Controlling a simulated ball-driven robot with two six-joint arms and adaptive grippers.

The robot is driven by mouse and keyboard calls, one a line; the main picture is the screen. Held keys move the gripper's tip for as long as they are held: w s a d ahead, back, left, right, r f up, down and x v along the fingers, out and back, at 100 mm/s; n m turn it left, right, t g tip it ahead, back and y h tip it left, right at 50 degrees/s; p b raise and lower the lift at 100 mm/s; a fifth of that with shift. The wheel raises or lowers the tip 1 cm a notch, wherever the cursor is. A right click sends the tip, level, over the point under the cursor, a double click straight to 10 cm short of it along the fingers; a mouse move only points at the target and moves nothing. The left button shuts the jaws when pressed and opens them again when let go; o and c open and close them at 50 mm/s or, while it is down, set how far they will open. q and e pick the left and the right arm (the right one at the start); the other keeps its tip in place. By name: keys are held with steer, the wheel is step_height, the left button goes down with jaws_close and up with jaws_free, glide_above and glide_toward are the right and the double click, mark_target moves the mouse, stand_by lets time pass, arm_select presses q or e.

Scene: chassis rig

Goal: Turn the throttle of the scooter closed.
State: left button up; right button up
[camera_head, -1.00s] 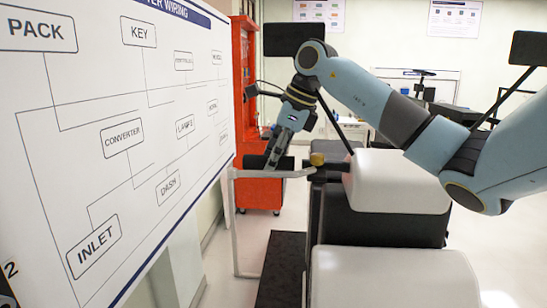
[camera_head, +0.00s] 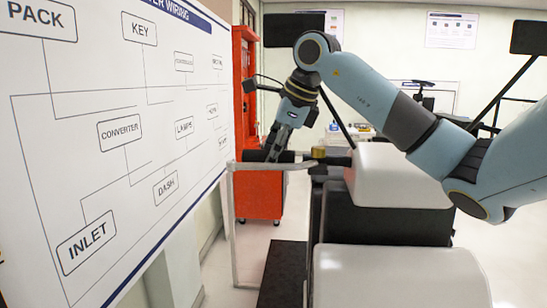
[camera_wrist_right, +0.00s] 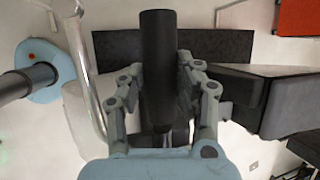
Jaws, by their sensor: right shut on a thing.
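The scooter's white seat and body (camera_head: 400,180) stand right of centre in the head view, with its handlebar reaching left. The throttle grip (camera_head: 262,156) is a dark cylinder at the left end of that handlebar. My right gripper (camera_head: 276,150) comes down on it from above, and its fingertips are partly hidden there. In the right wrist view the black throttle grip (camera_wrist_right: 158,65) lies between the two fingers of my right gripper (camera_wrist_right: 160,90), which are closed around it. My left gripper is not in view.
A wiring board (camera_head: 110,130) fills the left side, close to the handlebar. A pale metal rail (camera_head: 236,215) stands beside the scooter. Black mirrors (camera_head: 294,28) rise above the handlebar. A red cabinet (camera_head: 262,200) stands behind. Open floor lies at the right.

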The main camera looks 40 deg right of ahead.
steer(key=o, duration=1.2)
steer(key=shift+c, duration=0.2)
steer(key=shift+r, duration=0.25)
steer(key=v, duration=1.1)
steer(key=shift+s+r, duration=0.2)
steer(key=shift+s, duration=0.05)
steer(key=shift+f, duration=0.1)
